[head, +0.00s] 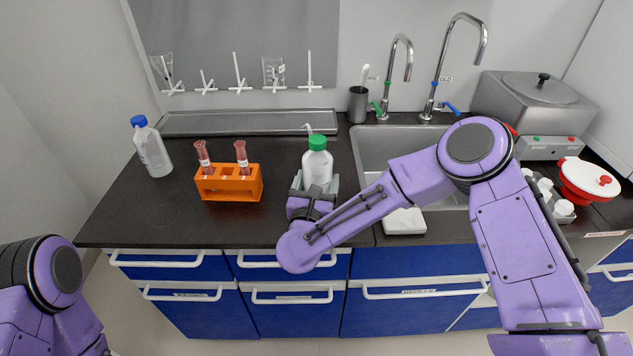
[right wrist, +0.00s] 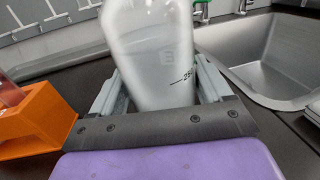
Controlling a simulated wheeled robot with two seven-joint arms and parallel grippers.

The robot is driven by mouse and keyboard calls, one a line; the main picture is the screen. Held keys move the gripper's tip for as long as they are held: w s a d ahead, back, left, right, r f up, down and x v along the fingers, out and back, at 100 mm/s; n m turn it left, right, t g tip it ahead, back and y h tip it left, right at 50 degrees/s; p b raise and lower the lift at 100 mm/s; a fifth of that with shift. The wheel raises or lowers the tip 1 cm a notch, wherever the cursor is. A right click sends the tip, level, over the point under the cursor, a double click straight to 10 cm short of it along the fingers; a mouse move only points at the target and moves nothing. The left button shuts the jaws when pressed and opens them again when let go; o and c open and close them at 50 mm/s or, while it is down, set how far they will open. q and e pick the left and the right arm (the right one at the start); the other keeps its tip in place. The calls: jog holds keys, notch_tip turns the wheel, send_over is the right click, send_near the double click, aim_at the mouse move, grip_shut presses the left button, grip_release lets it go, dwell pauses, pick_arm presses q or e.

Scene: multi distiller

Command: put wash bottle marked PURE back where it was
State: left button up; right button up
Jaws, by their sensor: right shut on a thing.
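A clear wash bottle (head: 317,166) with a green cap and a thin spout stands upright on the dark counter, left of the sink. My right gripper (head: 316,186) is shut around its lower body. In the right wrist view the bottle (right wrist: 155,60) sits between the fingers of the right gripper (right wrist: 155,92), slightly tilted in the picture; a "250" mark shows, and its top is cut off. No PURE label is readable. Whether its base touches the counter I cannot tell. My left gripper is out of the head view; only part of my left arm shows at lower left.
A blue-capped bottle (head: 151,148) is farther left. A metal tray (head: 240,123) lies along the back, the sink (head: 375,147) is to the right, and a white block (head: 404,221) lies in front of it.

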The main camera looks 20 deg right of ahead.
jog(key=shift+f, duration=0.4)
jog(key=o, duration=0.7)
jog(key=shift+o, duration=0.2)
jog(key=shift+r, duration=0.3)
jog(key=b+v, duration=0.1)
jog(key=v, duration=0.2)
jog(key=b+v, duration=0.1)
jog(key=v, duration=0.3)
jog(key=b+v, duration=0.1)
jog(key=v, duration=0.3)
jog(key=shift+a+f, duration=0.15)
jog(key=shift+f, duration=0.1)
jog(key=shift+s+a+r+b, duration=0.15)
jog(key=shift+s+b, duration=0.15)
jog(key=shift+s, duration=0.2)
